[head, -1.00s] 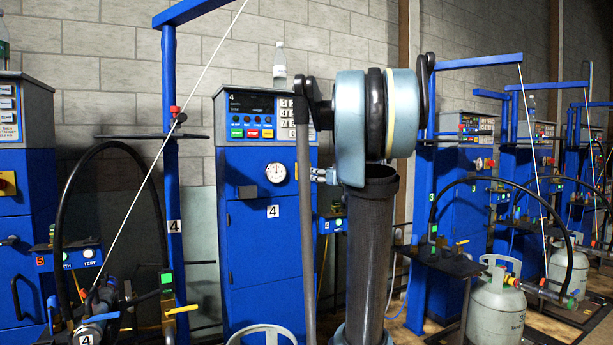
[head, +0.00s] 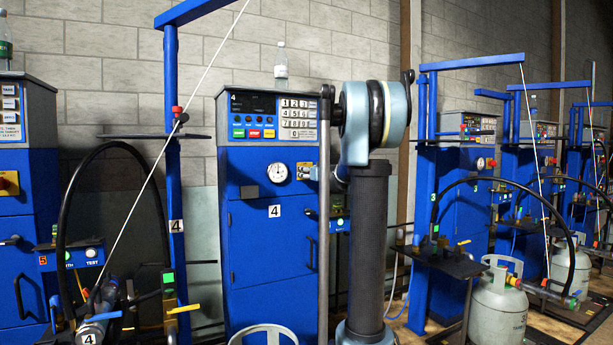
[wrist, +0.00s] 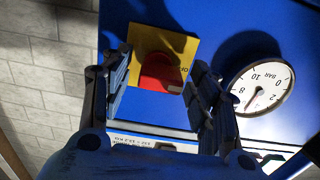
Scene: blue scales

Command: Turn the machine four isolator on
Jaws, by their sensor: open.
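The machine four cabinet (head: 250,245) is blue, with a number 4 label on its front. In the wrist view its isolator is a red knob (wrist: 160,74) on a square yellow plate (wrist: 178,45). My gripper (wrist: 158,82) is open, with one finger on each side of the knob; I see a gap on both sides and cannot tell any contact. Part of an "OF" marking shows beside the knob.
A round pressure gauge (head: 278,172) sits left of my gripper; it is close beside the right finger in the wrist view. A control panel (head: 268,117) with buttons and a keypad is above. A bottle (head: 281,62) stands on the cabinet. A gas cylinder (head: 498,305) stands to the right.

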